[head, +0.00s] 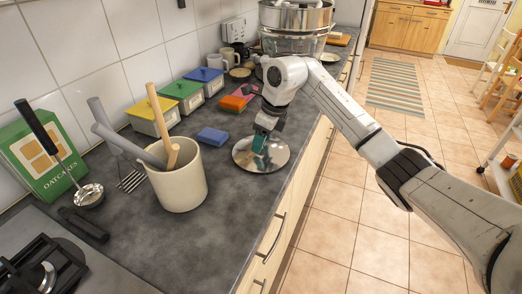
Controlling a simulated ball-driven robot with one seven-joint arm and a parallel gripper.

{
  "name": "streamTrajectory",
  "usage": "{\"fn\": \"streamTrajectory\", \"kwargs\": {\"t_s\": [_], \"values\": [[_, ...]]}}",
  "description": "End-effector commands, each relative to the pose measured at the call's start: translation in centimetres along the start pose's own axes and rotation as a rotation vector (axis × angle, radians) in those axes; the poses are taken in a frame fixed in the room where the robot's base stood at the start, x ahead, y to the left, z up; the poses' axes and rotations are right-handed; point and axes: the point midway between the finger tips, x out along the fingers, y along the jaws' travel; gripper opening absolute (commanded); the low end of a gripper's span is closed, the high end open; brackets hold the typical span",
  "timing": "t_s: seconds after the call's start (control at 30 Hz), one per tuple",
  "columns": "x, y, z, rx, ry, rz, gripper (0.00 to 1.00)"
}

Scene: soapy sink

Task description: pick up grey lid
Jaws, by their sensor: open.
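A round, shiny grey lid (272,160) lies flat on the dark worktop near its front edge, in the middle of the head view. My gripper (260,156) points down over the lid's left part, with its fingers at or just above the surface. The gripper is open. Contact between the fingers and the lid cannot be made out, and the gripper hides part of the lid, including any knob.
A blue sponge (213,136) lies close to the lid's left. A cream crock (183,183) with wooden and grey utensils stands nearer, to the left. Colourful boxes (181,92) line the wall. A steel pot (296,18) rises behind my wrist. The worktop's front right edge is close to the lid.

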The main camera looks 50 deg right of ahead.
Motion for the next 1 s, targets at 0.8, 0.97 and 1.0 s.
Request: {"fn": "streamTrajectory", "kwargs": {"t_s": [0.8,0.97,1.0], "values": [[0.07,0.02,0.03,0.0,-0.001,0.0,0.03],[0.06,0.02,0.03,0.0,-0.001,0.0,0.0],[0.06,0.02,0.03,0.0,-0.001,0.0,0.0]]}}
